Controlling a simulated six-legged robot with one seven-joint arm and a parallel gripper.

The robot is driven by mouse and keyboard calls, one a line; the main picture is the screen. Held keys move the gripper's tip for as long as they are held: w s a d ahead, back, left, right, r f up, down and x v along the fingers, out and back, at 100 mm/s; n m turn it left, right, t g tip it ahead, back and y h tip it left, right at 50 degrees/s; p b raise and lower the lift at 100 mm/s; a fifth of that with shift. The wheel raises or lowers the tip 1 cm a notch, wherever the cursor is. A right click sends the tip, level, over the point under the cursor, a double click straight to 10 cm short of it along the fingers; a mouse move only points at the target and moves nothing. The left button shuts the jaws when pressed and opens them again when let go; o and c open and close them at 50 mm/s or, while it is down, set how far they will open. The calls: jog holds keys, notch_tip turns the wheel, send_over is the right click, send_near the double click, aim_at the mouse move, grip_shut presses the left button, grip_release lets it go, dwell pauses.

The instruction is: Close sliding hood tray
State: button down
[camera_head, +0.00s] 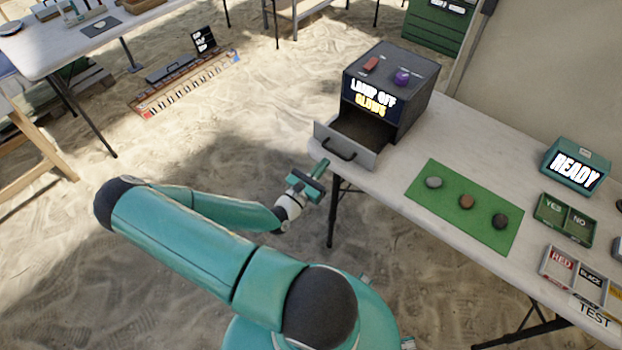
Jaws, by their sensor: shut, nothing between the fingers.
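The hood (417,110) is a dark grey box at the far left end of the white table. Its sign reads "LAMP OFF" and "GLOWS". The sliding tray (367,156) is pulled out at its lower front, with a light grey front panel and a dark handle (338,148). The visible tray floor looks empty. A red-brown block and a purple round object sit on the hood's top. My gripper (309,182) is shut and empty, off the table edge, in front of and below the tray's front panel, apart from the handle.
A green mat (445,222) with three stones lies on the table (405,175) right of the tray. Beyond it are a READY box (575,166), a YES/NO tray (565,221) and a RED/BLACK tray (574,276). Open sand lies left of the table.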

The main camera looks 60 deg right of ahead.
aim_at(341, 146)
jog(key=shift+x, duration=1.2)
jog(key=x, duration=0.4)
jog(key=shift+s+d+f, duration=0.1)
jog(key=shift+d+f, duration=0.25)
jog(key=shift+d, duration=0.05)
